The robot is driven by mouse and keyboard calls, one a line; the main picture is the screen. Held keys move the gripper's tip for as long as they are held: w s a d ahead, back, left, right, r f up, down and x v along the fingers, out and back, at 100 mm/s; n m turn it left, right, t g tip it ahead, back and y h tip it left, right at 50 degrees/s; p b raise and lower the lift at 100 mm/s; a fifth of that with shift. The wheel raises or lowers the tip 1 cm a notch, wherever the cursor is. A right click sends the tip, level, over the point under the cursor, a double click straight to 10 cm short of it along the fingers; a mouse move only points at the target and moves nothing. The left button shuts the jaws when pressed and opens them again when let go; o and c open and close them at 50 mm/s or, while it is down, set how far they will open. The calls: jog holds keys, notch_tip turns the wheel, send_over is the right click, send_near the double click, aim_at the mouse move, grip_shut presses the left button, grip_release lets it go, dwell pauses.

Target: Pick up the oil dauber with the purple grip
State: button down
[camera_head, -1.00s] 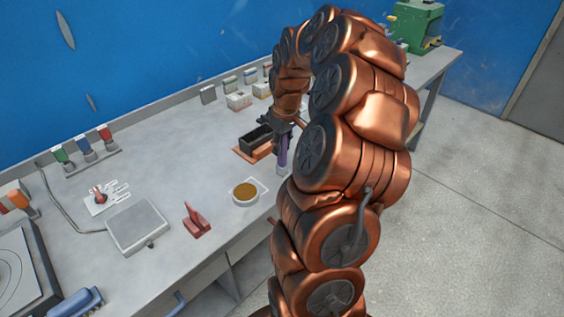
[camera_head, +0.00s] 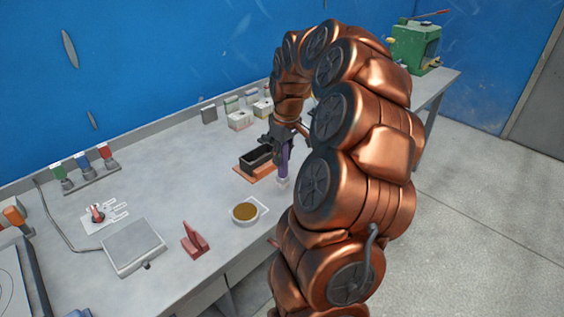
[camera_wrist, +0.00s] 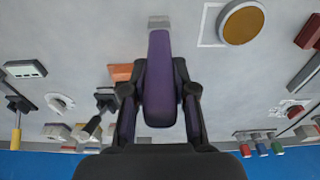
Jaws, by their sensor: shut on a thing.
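The oil dauber with the purple grip (camera_head: 284,158) hangs from my gripper (camera_head: 283,137) in the head view, its pale tip pointing down. In the wrist view the purple grip (camera_wrist: 160,85) lies between the two fingers of my gripper (camera_wrist: 160,92), which is shut on it. The dauber's light end (camera_wrist: 158,22) shows at the top of that view. I cannot tell for sure whether the tip clears the bench. My arm hides part of the bench to the right.
A black mould on an orange base (camera_head: 255,172) stands just left of the dauber. A round dish of brown liquid (camera_head: 246,212) is nearer the front edge. A red stand (camera_head: 195,240), a scale (camera_head: 134,246) and small boxes (camera_head: 240,120) are also on the bench.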

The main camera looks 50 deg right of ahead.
jog(key=s+a+r+b, duration=0.1)
jog(key=s+a+b, duration=0.3)
jog(key=s+a, duration=0.5)
jog(key=s, duration=0.3)
jog(key=shift+s+a+r, duration=0.2)
jog(key=shift+s+a, duration=0.05)
jog(key=shift+s, duration=0.1)
jog(key=shift+w, duration=0.1)
dwell(1.7)
